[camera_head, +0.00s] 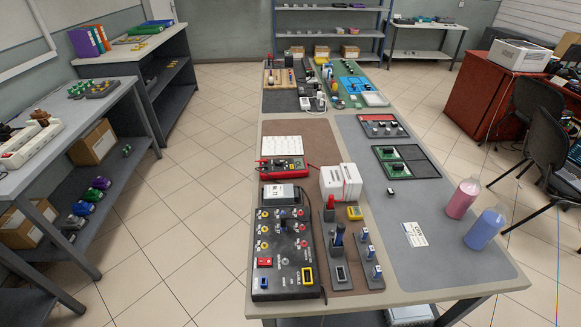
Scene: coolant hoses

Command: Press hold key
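A red-edged handheld meter (281,168) lies on the brown mat of the long table, left of a white box-shaped device. It has a dark face and a lighter screen, and thin leads run from it. Its keys are too small to read, so I cannot tell which one is the hold key. A black control panel (284,258) with several coloured knobs, sockets and buttons lies at the near end of the table; its labels are also too small to read. Neither of my grippers is in view.
The white device (341,182) stands beside the meter. A pink bottle (462,199) and a blue bottle (486,228) stand near the table's right edge. Dark boards with small tools lie right of the black panel. Tiled floor (190,200) is free left of the table.

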